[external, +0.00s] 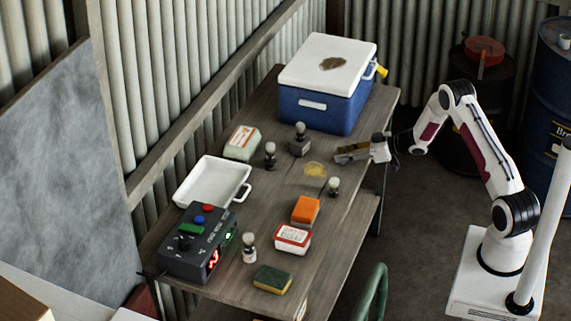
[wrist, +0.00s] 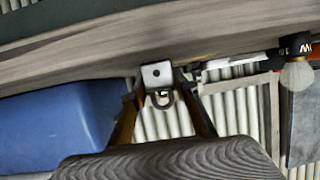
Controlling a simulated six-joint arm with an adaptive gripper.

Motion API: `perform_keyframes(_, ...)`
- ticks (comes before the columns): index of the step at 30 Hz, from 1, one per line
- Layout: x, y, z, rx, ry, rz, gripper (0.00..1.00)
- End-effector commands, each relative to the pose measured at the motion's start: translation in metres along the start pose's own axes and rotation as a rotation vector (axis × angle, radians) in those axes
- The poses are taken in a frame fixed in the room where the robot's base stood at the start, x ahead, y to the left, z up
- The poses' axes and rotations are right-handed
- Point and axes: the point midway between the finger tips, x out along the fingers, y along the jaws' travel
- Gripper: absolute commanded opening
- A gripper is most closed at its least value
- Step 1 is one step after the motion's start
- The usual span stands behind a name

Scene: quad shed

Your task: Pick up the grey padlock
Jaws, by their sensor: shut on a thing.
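In the external view my gripper (external: 345,154) reaches in from the right at the table's right side, just in front of the blue cooler. The padlock is hard to make out there, and I cannot tell its exact height over the table.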

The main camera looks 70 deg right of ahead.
Motion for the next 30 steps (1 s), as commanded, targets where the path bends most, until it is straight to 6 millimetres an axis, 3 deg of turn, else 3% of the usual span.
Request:
perform_keyframes(11, -0.005, 0.001, -0.012, -0.002, 0.002, 0.001, 0.05)
perform_keyframes(30, -0.033, 0.000, -0.081, -0.002, 0.002, 0.000, 0.05)
